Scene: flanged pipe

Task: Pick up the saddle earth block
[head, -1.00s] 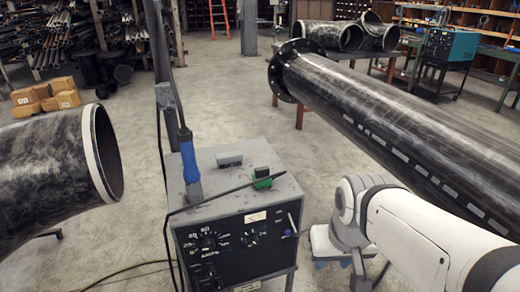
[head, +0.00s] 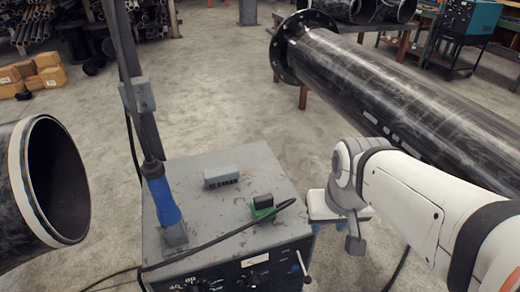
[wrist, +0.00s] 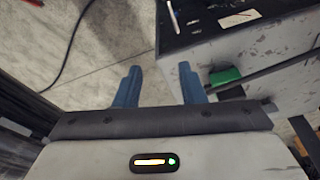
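Two small blocks lie on the grey top of the welding machine. One is a grey block (head: 221,176) with dark slots in its side. The other is a green piece with a dark top (head: 263,206), beside the black cable; I cannot tell for sure which is the saddle earth block.
The welding machine (head: 190,262) has a blue-handled holder (head: 163,203) standing at its left and a black cable (head: 225,238) crossing its top. A flanged black pipe (head: 390,95) runs behind my arm. An open pipe end (head: 20,185) is at left.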

